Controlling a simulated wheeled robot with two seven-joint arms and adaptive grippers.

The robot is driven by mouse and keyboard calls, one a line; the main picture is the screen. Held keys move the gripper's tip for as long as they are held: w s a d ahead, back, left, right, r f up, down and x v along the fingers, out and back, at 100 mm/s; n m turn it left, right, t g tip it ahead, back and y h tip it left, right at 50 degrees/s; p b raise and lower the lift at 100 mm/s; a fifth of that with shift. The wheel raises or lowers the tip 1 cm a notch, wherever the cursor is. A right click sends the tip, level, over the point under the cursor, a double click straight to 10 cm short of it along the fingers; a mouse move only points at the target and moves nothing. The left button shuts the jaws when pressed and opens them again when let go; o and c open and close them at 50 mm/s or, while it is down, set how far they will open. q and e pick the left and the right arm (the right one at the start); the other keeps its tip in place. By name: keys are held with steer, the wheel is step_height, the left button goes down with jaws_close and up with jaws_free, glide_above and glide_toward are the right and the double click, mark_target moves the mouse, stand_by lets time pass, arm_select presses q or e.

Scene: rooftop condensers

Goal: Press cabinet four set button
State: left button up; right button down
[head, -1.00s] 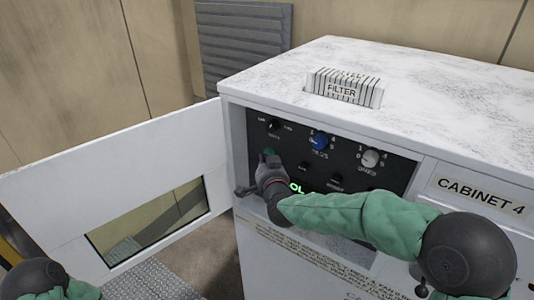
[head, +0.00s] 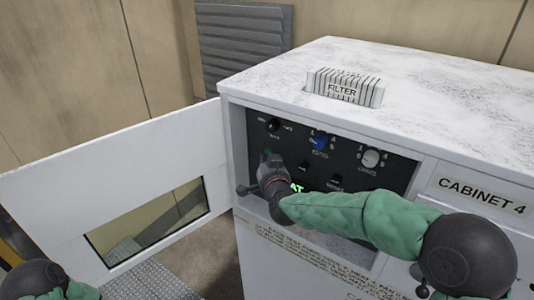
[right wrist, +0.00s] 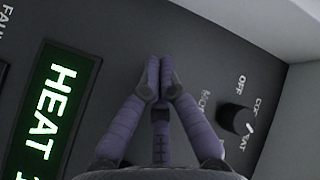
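Cabinet four (head: 400,115) is a white unit labelled CABINET 4, with its door (head: 130,160) swung open to the left. Its dark control panel (head: 342,157) is exposed. No set label is readable. A lit green display (right wrist: 50,112) reads HEAT. My left gripper is out of view.
The panel carries a mode knob (right wrist: 238,118), a blue knob (head: 321,141), a grey knob (head: 371,158) and small dark buttons (head: 306,167). A block marked FILTER (head: 343,88) lies on the cabinet top. A grey louvre (head: 243,45) is on the wall behind.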

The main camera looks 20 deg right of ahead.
steer(key=shift+s+a, duration=0.65)
steer(key=shift+a, duration=0.1)
steer(key=s+a+p, duration=0.1)
steer(key=a, duration=0.1)
steer(key=s+a, duration=0.2)
steer(key=shift+p, duration=0.35)
stand_by(0.8)
